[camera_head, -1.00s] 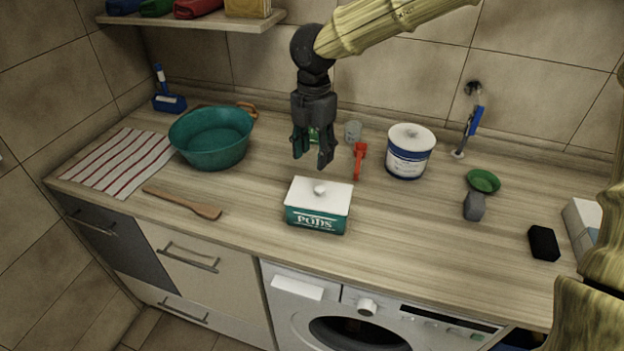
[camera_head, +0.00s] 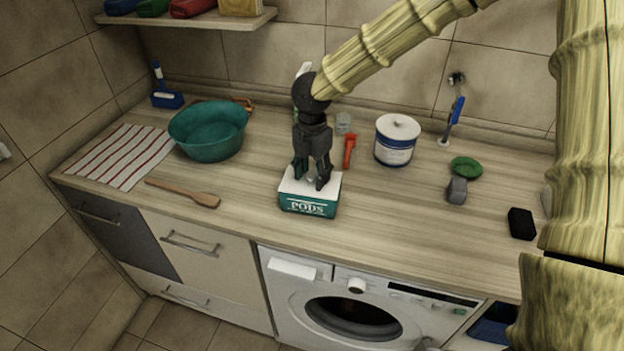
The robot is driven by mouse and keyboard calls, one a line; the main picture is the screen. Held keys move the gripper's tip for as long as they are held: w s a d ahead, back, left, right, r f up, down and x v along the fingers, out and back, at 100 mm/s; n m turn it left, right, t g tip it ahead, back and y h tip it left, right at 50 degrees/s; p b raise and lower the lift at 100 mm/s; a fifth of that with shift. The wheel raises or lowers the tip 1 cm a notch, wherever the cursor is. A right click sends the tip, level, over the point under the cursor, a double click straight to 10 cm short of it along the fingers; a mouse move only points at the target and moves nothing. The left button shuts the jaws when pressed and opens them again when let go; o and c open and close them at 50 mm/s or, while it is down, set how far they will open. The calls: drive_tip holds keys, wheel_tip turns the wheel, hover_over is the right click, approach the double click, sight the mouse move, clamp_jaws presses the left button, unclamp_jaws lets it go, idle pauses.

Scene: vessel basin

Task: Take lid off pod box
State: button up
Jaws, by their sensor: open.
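The pod box (camera_head: 308,207) is a green box marked PODS on the counter above the washing machine. Its white lid (camera_head: 327,196) sits on top of it. My gripper (camera_head: 311,183) points down over the lid with its dark fingers open. I cannot tell whether the fingers touch the lid.
A white tub (camera_head: 396,141) and a red tool (camera_head: 349,151) stand behind right.

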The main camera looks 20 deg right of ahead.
drive_tip(key=shift+w+f, duration=0.5)
drive_tip(key=shift+s+r, duration=0.15)
drive_tip(key=shift+s, duration=0.1)
drive_tip(key=c, duration=0.6)
clamp_jaws()
drive_tip(key=shift+w, duration=0.1)
